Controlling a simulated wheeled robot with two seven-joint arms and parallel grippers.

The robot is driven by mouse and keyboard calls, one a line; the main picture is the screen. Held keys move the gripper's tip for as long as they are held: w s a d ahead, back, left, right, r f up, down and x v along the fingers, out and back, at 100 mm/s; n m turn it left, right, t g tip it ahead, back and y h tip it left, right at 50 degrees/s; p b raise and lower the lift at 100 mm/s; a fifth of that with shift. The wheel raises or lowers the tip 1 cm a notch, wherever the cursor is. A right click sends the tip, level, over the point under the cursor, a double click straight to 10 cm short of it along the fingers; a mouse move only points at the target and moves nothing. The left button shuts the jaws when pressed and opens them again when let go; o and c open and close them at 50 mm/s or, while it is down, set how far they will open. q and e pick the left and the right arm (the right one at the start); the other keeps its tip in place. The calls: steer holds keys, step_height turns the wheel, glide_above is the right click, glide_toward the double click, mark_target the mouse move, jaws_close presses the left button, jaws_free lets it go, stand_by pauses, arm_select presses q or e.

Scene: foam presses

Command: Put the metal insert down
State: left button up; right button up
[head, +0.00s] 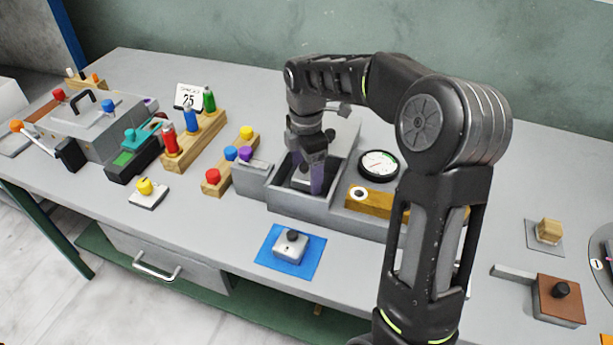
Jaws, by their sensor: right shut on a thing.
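My right gripper (314,150) reaches down from above into the open grey box (297,201) at the middle of the bench. A silver block with a black knob (290,246) lies on a blue mat (268,259) in front of the box. My left gripper is not in view.
A round gauge (379,164) and a yellow-brown block (369,202) stand right of the box. Coloured pegs in a wooden rack (205,137) and a grey machine (97,125) stand to the left. A brown block with a black knob (559,300) lies at front right.

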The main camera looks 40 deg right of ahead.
mark_target(306, 166)
steer(key=shift+f, duration=1.25)
steer(key=o, duration=1.7)
steer(key=shift+f, duration=0.15)
step_height(306, 166, up, 12)
steer(key=shift+r, duration=0.2)
